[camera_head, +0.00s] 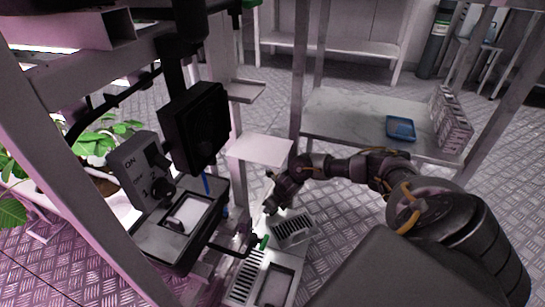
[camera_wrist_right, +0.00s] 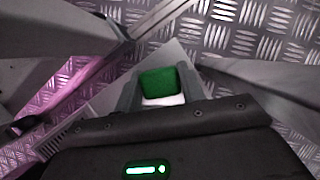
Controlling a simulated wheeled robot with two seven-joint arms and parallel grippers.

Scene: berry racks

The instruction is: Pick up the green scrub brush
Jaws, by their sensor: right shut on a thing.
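In the right wrist view, the green scrub brush (camera_wrist_right: 158,83) shows as a green block with a white part below it. It sits between the two grey fingers of my right gripper (camera_wrist_right: 160,90), which is shut on it. In the head view, my right arm reaches in from the right, and my right gripper (camera_head: 270,208) points down beside the metal trays. I cannot make out the brush clearly between the fingers there. My left gripper is not in view.
A small green item (camera_head: 263,242) shows near the slotted metal tray (camera_head: 247,277). A grey control box (camera_head: 146,172) and black equipment stand at left. A metal shelf (camera_head: 340,112) at right holds a blue tray (camera_head: 400,128). Open patterned floor lies between.

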